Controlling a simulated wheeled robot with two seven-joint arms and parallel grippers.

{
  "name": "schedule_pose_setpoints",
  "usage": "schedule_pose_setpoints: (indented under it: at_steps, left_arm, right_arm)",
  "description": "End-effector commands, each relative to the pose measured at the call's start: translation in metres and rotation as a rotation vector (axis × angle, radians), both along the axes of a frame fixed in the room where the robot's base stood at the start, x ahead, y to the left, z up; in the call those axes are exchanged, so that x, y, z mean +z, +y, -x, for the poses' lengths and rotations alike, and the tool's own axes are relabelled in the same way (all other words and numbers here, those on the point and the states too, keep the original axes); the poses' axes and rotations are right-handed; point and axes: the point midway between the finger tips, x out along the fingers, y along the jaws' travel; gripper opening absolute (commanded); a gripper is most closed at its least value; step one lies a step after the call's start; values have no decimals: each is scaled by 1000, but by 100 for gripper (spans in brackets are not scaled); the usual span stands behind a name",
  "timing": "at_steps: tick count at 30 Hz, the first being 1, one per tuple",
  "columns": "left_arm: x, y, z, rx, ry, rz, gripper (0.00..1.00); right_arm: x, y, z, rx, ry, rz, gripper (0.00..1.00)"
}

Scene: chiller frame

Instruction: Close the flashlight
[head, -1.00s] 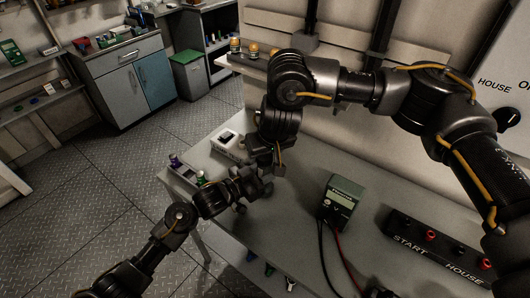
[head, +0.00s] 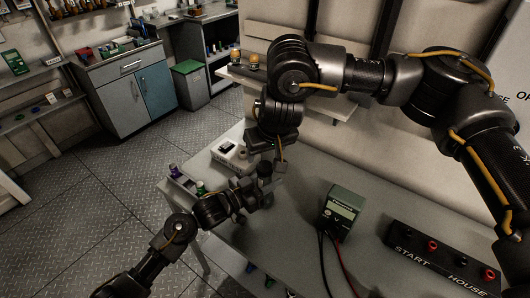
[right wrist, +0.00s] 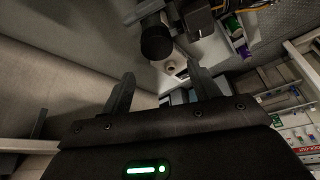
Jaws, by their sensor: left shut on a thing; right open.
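The flashlight appears as a dark cylinder (head: 264,170), held roughly upright above the bench. It also shows as a black round-ended cylinder in the right wrist view (right wrist: 156,42). My left gripper (head: 250,190) is shut on it, with its fingers small and dark in the head view. My right gripper (head: 281,153) is just above and right of the cylinder, open; its two spread fingers show in the right wrist view (right wrist: 160,92) with nothing between them. A pale round piece (right wrist: 172,67) shows beyond the fingers; I cannot tell whether it belongs to the flashlight.
A white box (head: 232,155) and a tray with purple- and green-topped items (head: 186,180) are at the bench's left end. A green meter (head: 342,208) with leads and a black switch box (head: 440,258) are to the right. The bench middle (head: 290,215) is mostly clear.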

Motion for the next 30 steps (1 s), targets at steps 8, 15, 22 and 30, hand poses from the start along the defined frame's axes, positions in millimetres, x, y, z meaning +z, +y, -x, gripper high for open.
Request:
schedule_pose_setpoints:
  at_steps: [8, 15, 22, 30]
  left_arm:
    - [0, 0, 0, -1, 1, 0, 0]
    - [0, 0, 0, 0, 1, 0, 0]
    - [0, 0, 0, 0, 1, 0, 0]
    - [0, 0, 0, 0, 1, 0, 0]
  right_arm:
    - [26, 4, -14, 8, -89, 64, 57]
    - [30, 0, -25, 445, -92, 341, 57]
    - [31, -3, -29, 978, -64, 559, 57]
    - [32, -5, -31, 1628, -34, 742, 57]
